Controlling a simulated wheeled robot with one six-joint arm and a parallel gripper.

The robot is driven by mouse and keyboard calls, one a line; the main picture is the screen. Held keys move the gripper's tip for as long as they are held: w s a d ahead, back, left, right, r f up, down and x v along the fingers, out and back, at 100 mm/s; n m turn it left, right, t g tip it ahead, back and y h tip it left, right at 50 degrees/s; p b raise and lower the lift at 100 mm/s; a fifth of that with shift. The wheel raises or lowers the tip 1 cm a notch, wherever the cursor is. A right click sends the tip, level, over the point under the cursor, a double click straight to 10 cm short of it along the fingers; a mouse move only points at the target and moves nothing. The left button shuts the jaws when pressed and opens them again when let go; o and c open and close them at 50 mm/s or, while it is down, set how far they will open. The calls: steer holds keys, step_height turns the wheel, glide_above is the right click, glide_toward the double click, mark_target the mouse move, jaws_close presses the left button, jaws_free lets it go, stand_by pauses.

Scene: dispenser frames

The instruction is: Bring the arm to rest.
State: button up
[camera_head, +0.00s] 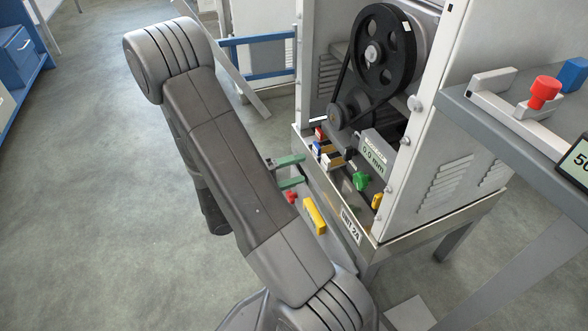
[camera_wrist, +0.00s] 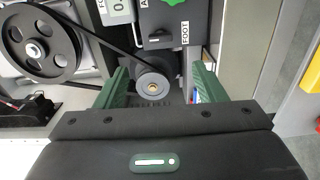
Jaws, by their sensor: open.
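My gripper (camera_head: 289,172) is open and shows as two green fingers in the head view, in front of the left side of a machine's open bay. In the wrist view both fingers of my gripper (camera_wrist: 162,86) stand wide apart with nothing held between them. The small grey pulley (camera_wrist: 153,84) shows beyond and between them; I cannot tell the distance. My arm is bent, rising from the bottom of the head view to an elbow at upper left. It hides part of the machine's left side.
The machine (camera_head: 440,190) holds a black pulley (camera_head: 382,50), a belt, a 0.0 mm display (camera_head: 374,160) and a green knob (camera_head: 360,181). A grey bench (camera_head: 545,150) stands at right. Floor at left is clear.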

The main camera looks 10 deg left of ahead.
mark_target(345, 155)
steer(key=shift+d, duration=0.1)
stand_by(0.5)
steer(key=shift+b+x, duration=1.65)
steer(key=shift+x, duration=5.25)
